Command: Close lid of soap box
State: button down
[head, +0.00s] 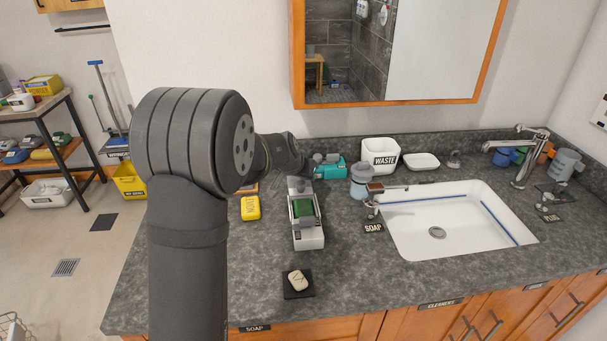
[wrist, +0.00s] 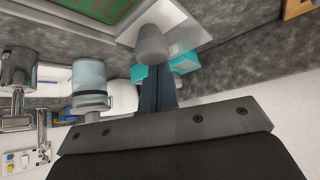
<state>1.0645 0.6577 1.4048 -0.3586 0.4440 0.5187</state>
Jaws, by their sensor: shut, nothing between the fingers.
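The soap box appears to be the long white box (head: 308,241) with a green inner part (head: 303,208), standing on the grey counter left of the sink. A pale flat part (head: 300,185) shows at its far end; I cannot tell whether it is the lid. My gripper (wrist: 152,45) is shut and empty, its rounded grey tip close to the white edge of the box (wrist: 128,30) in the wrist view. Whether it touches is unclear. In the head view my arm's wrist is above the far end of the box, and the fingertips are hard to make out.
A teal object (head: 331,170) lies just beyond the box, and a grey-blue dispenser (head: 362,183) stands to its right. A yellow block (head: 250,208) is on its left. A soap bar (head: 298,281) on a dark mat lies in front. The sink (head: 410,240) is at right.

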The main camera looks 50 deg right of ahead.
jog(key=s+a, duration=0.7)
jog(key=shift+s+a+f, duration=0.1)
jog(key=shift+s+a, duration=0.05)
dwell(0.3)
jog(key=d, duration=0.2)
jog(key=w+d, duration=0.1)
jog(key=d, duration=0.1)
jog(key=shift+w+d, duration=0.1)
jog(key=shift+d, duration=0.1)
jog(key=v, duration=1)
jog(key=shift+r, duration=0.3)
